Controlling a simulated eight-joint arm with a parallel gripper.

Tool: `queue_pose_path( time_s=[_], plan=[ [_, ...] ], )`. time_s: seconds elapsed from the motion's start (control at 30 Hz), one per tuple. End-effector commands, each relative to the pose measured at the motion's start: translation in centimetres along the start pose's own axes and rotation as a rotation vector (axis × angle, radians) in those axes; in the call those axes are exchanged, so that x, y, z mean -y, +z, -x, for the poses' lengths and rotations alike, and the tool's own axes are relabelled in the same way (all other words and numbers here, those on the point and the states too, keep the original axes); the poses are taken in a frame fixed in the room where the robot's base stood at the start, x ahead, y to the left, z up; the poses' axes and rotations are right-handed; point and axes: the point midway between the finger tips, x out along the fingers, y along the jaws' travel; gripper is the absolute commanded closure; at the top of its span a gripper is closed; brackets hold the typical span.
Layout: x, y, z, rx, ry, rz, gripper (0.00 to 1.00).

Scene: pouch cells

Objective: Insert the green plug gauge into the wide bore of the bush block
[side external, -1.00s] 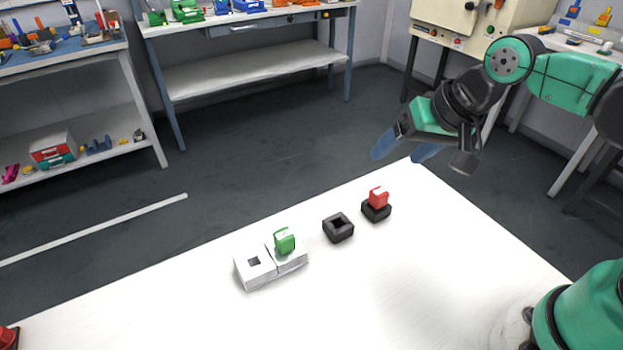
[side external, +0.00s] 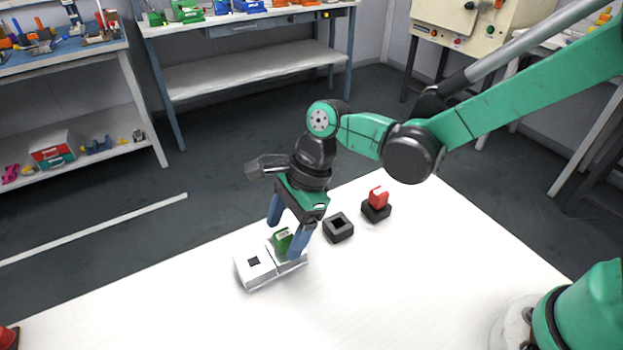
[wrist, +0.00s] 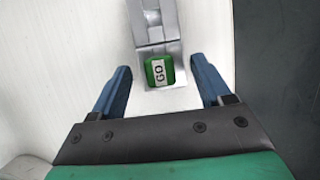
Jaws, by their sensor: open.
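The green plug gauge (side external: 282,240) stands upright in the right part of the white bush block (side external: 254,269). The block's other part has an empty square dark hole (side external: 253,261). My gripper (side external: 284,240) is open, pointing down, with its blue fingers on either side of the green gauge. In the wrist view my gripper (wrist: 162,80) has a gap between each finger and the gauge. The gauge's lower end is hidden inside the block.
A black square socket (side external: 338,228) with an empty opening sits right of the block. Beside it a red plug (side external: 378,196) stands in another black base (side external: 376,211). The white table (side external: 420,270) is clear in front and to the right.

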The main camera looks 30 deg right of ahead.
Motion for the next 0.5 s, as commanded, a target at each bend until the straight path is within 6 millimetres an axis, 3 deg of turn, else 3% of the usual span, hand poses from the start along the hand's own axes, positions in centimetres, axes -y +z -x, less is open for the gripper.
queue_pose_path(
  time_s=[0.13, 0.4, 0.43, 0.5],
  plan=[
    [-0.01, 0.00, -1.11, 0.000, -0.001, 0.001, 0.29],
    [-0.02, -0.02, -1.30, 0.000, -0.002, 0.001, 0.29],
    [-0.02, -0.02, -1.30, 0.000, -0.002, 0.001, 0.32],
    [-0.01, -0.02, -1.29, 0.000, -0.002, 0.001, 0.52]
  ],
)
